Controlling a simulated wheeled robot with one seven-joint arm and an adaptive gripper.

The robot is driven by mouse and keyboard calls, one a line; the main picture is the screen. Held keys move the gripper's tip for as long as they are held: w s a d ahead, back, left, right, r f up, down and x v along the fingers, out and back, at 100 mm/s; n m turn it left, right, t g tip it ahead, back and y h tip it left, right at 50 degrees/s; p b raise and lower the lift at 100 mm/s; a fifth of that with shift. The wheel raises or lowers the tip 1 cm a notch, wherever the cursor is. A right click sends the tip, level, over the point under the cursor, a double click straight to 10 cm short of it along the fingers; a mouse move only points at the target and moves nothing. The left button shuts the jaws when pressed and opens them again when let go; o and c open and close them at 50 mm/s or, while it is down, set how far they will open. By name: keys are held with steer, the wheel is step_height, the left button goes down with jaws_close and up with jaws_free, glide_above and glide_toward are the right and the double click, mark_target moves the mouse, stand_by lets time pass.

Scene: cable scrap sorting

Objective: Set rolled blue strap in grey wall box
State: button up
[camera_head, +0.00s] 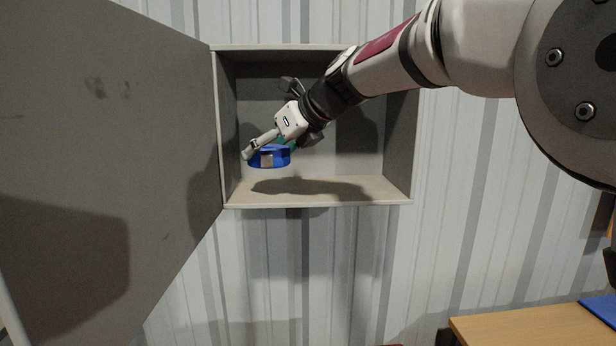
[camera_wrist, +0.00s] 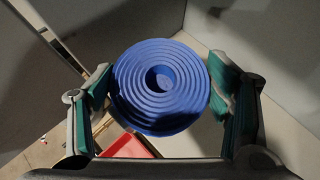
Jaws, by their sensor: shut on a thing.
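The rolled blue strap (camera_head: 281,155) is a flat coil with a metal piece on its side, held inside the grey wall box (camera_head: 315,205), above its floor. A shadow lies on the box floor beneath it. In the wrist view the strap (camera_wrist: 160,85) shows as a round coil of rings between the two green-padded fingers. My gripper (camera_wrist: 162,92) is shut on it; my gripper (camera_head: 268,146) reaches into the box from the upper right. The box's door (camera_head: 110,150) stands open to the left.
A corrugated wall (camera_head: 300,280) carries the box. A wooden table (camera_head: 530,325) with a blue item (camera_head: 600,308) on it stands at the lower right. In the wrist view a red thing (camera_wrist: 130,146) shows below the coil. The box floor has clear room.

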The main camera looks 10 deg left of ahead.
mark_target(273, 193)
steer(key=shift+w+a, duration=0.2)
steer(key=shift+w, duration=0.75)
step_height(273, 193, down, 7)
steer(key=shift+r+p, duration=0.2)
steer(key=shift+p, duration=0.4)
steer(key=shift+w+a+f, duration=0.1)
steer(key=shift+w+f, duration=0.05)
steer(key=shift+w, duration=0.1)
steer(key=shift+f, duration=0.15)
steer(key=o, duration=1.4)
steer(key=shift+o, duration=0.2)
steer(key=v, duration=1.2)
steer(key=shift+b, duration=0.45)
